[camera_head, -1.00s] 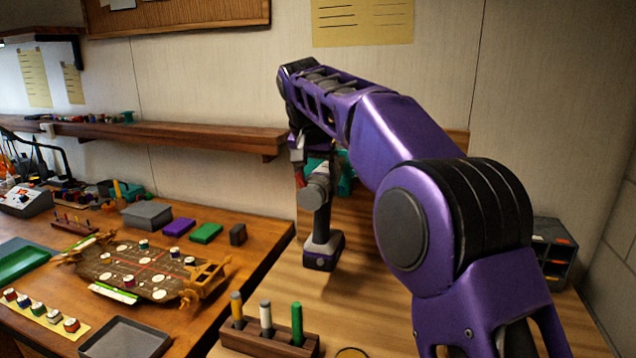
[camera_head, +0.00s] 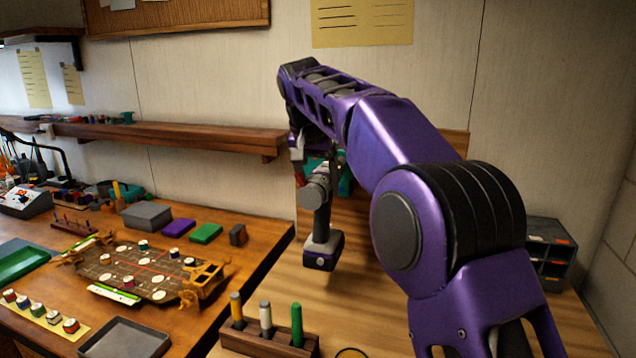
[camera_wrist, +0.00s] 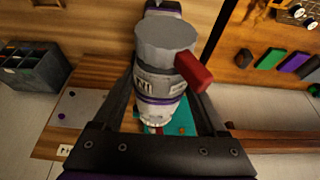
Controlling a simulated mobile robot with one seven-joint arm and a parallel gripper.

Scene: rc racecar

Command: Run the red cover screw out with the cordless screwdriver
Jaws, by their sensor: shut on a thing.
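The cordless screwdriver (camera_head: 318,205) is grey with a dark grip and a battery foot. My gripper (camera_head: 299,158) is shut on its body, and the screwdriver hangs upright over the right-hand wooden bench. In the wrist view the screwdriver (camera_wrist: 162,50) sits between my two dark fingers, with a red piece (camera_wrist: 193,72) on its side. Its pale nose points toward a teal piece (camera_wrist: 182,129), which also shows in the head view (camera_head: 346,178) behind the tool. The tool and my gripper hide most of the area under the nose. I cannot make out the red cover screw.
A wooden holder (camera_head: 265,343) with upright coloured handles stands at the front of the bench. A dark drawer unit (camera_head: 550,255) stands at the right. The left bench holds a dark board with white discs (camera_head: 140,272) and a grey tray (camera_head: 125,338). A shelf (camera_head: 190,137) runs along the wall.

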